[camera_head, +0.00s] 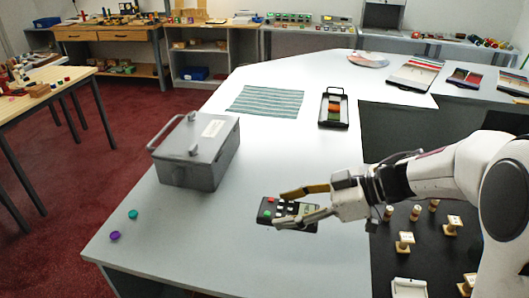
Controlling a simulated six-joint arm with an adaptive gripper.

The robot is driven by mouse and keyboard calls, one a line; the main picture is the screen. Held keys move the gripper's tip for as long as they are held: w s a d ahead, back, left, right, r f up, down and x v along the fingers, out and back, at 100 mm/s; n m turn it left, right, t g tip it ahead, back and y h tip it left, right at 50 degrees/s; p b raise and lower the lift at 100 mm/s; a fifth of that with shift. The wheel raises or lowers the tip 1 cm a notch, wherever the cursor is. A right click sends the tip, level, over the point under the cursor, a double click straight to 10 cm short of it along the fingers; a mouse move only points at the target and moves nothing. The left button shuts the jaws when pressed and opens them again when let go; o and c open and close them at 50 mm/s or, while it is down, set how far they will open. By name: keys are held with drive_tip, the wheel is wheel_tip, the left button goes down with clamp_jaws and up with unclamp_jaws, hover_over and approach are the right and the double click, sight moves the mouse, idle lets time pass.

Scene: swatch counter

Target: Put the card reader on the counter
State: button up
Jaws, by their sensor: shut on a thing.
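The card reader (267,212) is a dark handheld device with red, green and pale keys. It lies between the two fingers of my gripper (282,208), which is shut on it. The fingers cover part of its far and near sides. The reader is over the front part of the pale grey counter (205,240). I cannot tell whether its underside touches the counter or is slightly above it.
A grey lidded metal box (197,155) stands left of the reader. Purple (115,236) and teal (133,214) discs lie near the left edge. A striped cloth (265,101) and black tray (333,110) lie behind. A dark mat (390,258) with wooden stamps is at right.

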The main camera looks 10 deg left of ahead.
idle(0.3)
hover_over(287, 245)
drive_tip(key=shift+a+f, duration=0.1)
drive_tip(key=shift+f, duration=2.95)
drive_tip(key=shift+f, duration=0.1)
drive_tip(key=shift+f, duration=1.8)
drive_tip(key=shift+f, duration=0.15)
drive_tip(key=o, duration=1.5)
drive_tip(key=shift+r, duration=0.2)
drive_tip(key=shift+v, duration=6)
